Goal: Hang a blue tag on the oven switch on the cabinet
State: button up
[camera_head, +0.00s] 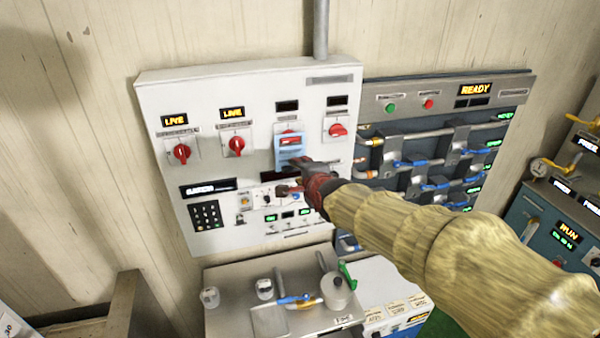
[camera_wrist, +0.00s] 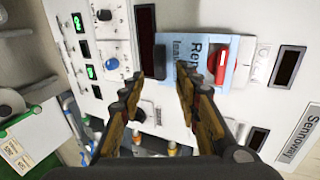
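The white cabinet (camera_head: 160,95) carries a row of red rotary switches. A light blue tag (camera_head: 289,153) is at the third switch from the left (camera_head: 291,139); I cannot read that switch's name. My gripper (camera_head: 302,163) is just below the tag in the head view. In the wrist view its fingers (camera_wrist: 158,88) are apart with nothing clearly held between them. One fingertip overlaps the tag's lower edge; I cannot tell whether it touches.
The two left switches (camera_head: 182,153) sit under lit "LIVE" displays. A keypad (camera_head: 205,215) and small knobs are lower on the cabinet. A pipe-and-valve panel (camera_head: 440,160) stands to the right.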

jog(key=v, duration=1.2)
jog(key=s+f+n+g+b, duration=0.2)
jog(key=s+f+n+g, duration=0.3)
jog(key=s+f+n, duration=0.6)
jog(key=s+d+f+n+g+h+b, duration=0.2)
jog(key=s+d+f+n+h+b, duration=0.1)
jog(key=s+d+f+b, duration=1.2)
jog(key=shift+s+d+f+n+h, duration=0.3)
jog(key=shift+s+d+f+n, duration=0.1)
jog(key=shift+d+f, duration=0.25)
jog(key=shift+a, duration=0.15)
